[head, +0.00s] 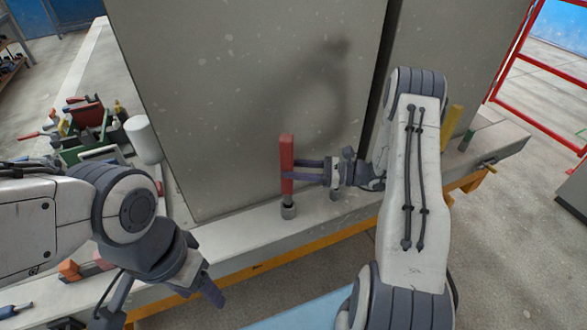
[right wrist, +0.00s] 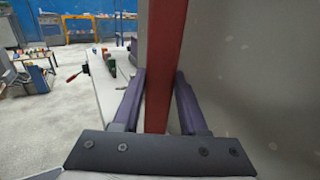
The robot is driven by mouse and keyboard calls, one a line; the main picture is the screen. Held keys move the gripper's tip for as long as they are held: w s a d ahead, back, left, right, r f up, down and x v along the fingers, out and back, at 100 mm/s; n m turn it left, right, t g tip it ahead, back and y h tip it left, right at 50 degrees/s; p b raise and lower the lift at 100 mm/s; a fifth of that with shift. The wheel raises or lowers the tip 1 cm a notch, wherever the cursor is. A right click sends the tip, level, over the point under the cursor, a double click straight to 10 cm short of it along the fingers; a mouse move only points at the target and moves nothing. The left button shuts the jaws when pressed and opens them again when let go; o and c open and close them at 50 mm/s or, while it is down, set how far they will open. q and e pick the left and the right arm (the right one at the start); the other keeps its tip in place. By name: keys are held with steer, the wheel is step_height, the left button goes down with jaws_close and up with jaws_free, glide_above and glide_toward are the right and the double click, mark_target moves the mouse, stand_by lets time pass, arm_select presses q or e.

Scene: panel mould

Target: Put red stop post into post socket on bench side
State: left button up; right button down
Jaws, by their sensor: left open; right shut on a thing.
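The red stop post (head: 287,160) stands upright in front of the grey panel. My right gripper (head: 290,172) is shut on it from the right, around its middle. In the right wrist view the red post (right wrist: 165,70) runs between the two purple fingers (right wrist: 162,105). The post socket (head: 289,211) is a small grey cylinder on the pale bench side (head: 235,227). The post's lower end meets the socket's top in the picture; I cannot tell whether it is inside. My left gripper (head: 200,288) is open and empty at the lower left, apart from the post.
The tall grey panel (head: 230,110) stands close behind the post. A second grey fitting (head: 336,193) sits under my right gripper. A yellow post (head: 451,127) stands to the right. Tools and a white cylinder (head: 142,140) are at the left. Floor in front is clear.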

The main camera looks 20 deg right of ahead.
steer(key=shift+f+b, duration=2.3)
steer(key=shift+f, duration=0.7)
steer(key=shift+c, duration=1.8)
jaws_free()
steer(key=b+v, duration=0.3)
steer(key=v, duration=0.7)
steer(key=shift+d, duration=0.2)
steer(key=shift+s, duration=0.1)
